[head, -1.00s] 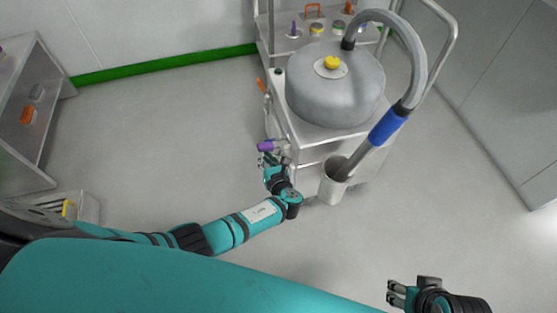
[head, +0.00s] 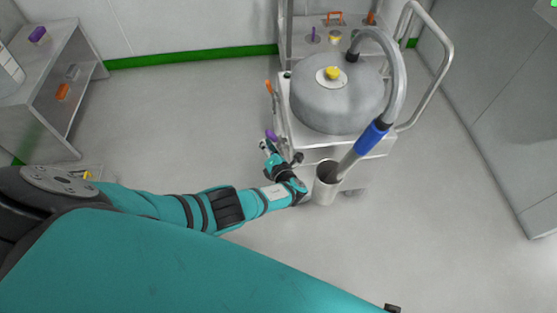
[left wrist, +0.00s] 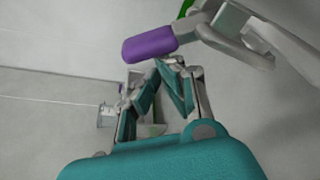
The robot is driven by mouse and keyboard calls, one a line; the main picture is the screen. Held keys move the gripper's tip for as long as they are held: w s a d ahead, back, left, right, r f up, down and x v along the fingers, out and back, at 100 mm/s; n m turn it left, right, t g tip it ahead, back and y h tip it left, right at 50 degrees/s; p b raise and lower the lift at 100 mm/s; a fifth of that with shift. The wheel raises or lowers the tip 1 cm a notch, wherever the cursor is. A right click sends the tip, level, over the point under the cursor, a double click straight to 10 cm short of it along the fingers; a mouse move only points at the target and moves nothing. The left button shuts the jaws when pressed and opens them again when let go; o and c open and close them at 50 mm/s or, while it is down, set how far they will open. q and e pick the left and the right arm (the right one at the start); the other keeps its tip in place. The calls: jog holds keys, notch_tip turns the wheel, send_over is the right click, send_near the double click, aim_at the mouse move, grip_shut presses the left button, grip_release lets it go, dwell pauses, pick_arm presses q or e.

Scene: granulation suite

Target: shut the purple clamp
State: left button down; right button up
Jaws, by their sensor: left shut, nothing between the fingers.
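The purple clamp (head: 271,135) is on the near left side of the cart, below the grey vessel. In the left wrist view its purple handle (left wrist: 149,45) sticks out to the left from a bent metal lever (left wrist: 235,38). My left gripper (head: 265,147) is right beside the handle, at the cart's left edge. In the left wrist view its fingertips (left wrist: 166,65) are together just below the handle, with nothing between them. I cannot tell whether they touch the handle. Of my right gripper, only a small dark bit (head: 392,308) shows at the bottom edge.
The cart carries a round grey vessel (head: 337,92) with a yellow knob. A hose with a blue grip (head: 371,137) ends in a grey cup (head: 325,183) right of my left gripper. An orange handle (head: 269,88) is higher on the cart's left side. Floor to the left is clear.

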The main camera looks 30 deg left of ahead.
pick_arm(q)
jog(key=shift+w+d+r+m+y, duration=0.25)
jog(key=shift+r+m, duration=0.15)
jog(key=shift+m, duration=0.15)
jog(key=shift+w+d+r+m+y, duration=0.1)
jog(key=shift+d+r+m+y, duration=0.1)
jog(key=shift+r+m, duration=0.3)
pick_arm(e)
jog(key=shift+s+d+f, duration=0.15)
jog(key=shift+d+f, duration=0.05)
jog(key=shift+f, duration=0.05)
pick_arm(q)
jog(key=shift+w+d, duration=0.1)
jog(key=shift+d, duration=0.05)
